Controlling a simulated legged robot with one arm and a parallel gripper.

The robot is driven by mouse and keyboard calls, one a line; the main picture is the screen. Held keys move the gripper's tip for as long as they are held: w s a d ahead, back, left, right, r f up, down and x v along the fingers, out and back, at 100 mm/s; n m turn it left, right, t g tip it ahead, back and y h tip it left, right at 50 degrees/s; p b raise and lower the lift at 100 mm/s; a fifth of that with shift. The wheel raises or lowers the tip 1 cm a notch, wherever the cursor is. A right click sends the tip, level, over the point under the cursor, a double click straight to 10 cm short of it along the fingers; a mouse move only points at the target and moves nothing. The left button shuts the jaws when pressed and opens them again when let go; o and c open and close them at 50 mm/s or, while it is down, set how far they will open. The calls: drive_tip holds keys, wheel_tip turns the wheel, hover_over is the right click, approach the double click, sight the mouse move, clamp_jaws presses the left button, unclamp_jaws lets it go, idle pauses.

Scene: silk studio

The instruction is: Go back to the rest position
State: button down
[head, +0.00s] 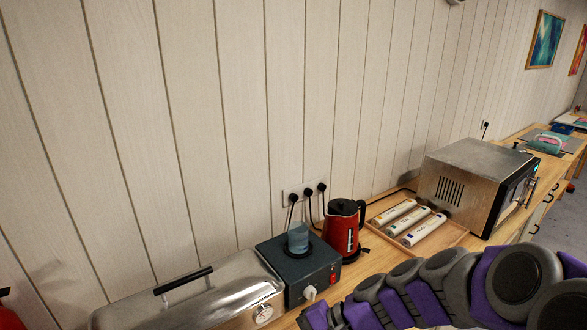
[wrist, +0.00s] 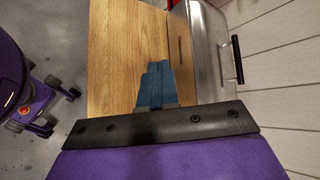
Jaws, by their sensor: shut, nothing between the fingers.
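My gripper (wrist: 155,72) shows in the wrist view as two blue fingers pressed together. It is shut and empty, over the bare wooden counter (wrist: 112,50). A silver metal box with a black handle (wrist: 207,50) is just to the right of the fingers. In the head view my purple and grey arm crosses the lower right, and the gripper itself is out of that frame.
In the head view the silver box (head: 200,300) stands on the counter along the panelled wall. Next to it are a dark grey unit (head: 285,260), a red kettle (head: 342,230), a wooden tray (head: 452,233) with several tubes, and a microwave (head: 470,180).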

drive_tip(key=s+d+f+n+h+b, duration=0.1)
drive_tip(key=s+d+n+h, duration=0.5)
drive_tip(key=s+d+h, duration=0.5)
drive_tip(key=s+d, duration=0.4)
drive_tip(key=s, duration=0.3)
drive_tip(key=shift+s+d+f+n+g, duration=0.15)
drive_tip(key=shift+s+f+n+g, duration=0.25)
